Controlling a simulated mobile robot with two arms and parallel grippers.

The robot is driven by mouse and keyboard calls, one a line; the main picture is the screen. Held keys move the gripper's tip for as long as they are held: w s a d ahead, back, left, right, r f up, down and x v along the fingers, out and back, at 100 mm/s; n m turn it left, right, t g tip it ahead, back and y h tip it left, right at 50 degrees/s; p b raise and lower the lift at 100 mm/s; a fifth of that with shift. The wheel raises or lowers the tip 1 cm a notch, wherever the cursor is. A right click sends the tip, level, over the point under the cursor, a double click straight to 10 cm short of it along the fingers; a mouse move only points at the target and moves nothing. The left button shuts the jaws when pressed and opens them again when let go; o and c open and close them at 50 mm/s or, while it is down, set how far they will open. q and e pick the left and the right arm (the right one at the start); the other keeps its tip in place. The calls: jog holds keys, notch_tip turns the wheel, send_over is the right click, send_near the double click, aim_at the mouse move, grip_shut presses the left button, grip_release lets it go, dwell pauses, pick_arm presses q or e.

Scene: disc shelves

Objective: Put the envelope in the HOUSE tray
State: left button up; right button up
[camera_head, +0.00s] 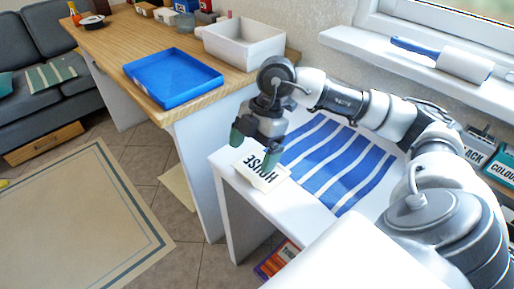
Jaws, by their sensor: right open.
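A white card marked HOUSE (260,175) is at the near left corner of the white table, its lettering upside down in the picture. I cannot tell whether it is the envelope or a tray's sign. No other envelope can be made out. My right gripper (254,151) is open, pointing down, with its green-tipped fingers just above and beside the card's far edge; I cannot tell whether they touch it. A blue tray (153,90) is on the wooden counter, and no HOUSE lettering is readable on it. My left gripper is out of view.
A white bin (232,48) stands behind the blue tray on the wooden counter (112,45). A blue-striped cloth (338,165) covers much of the white table (237,185). Signs reading COLOUR (497,172) and BLACK are at the right. A roller (462,62) lies on the windowsill.

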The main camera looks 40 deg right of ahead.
aim_at(244, 171)
jog(key=b+x, duration=0.1)
jog(key=x, duration=0.4)
jog(key=shift+w+a+f, duration=0.1)
jog(key=shift+a+f, duration=0.2)
jog(key=shift+f, duration=0.05)
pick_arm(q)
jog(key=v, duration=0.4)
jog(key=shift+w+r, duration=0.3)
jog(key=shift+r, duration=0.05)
pick_arm(e)
jog(key=shift+c, duration=0.2)
jog(key=shift+r, duration=0.1)
jog(key=c, duration=1.2)
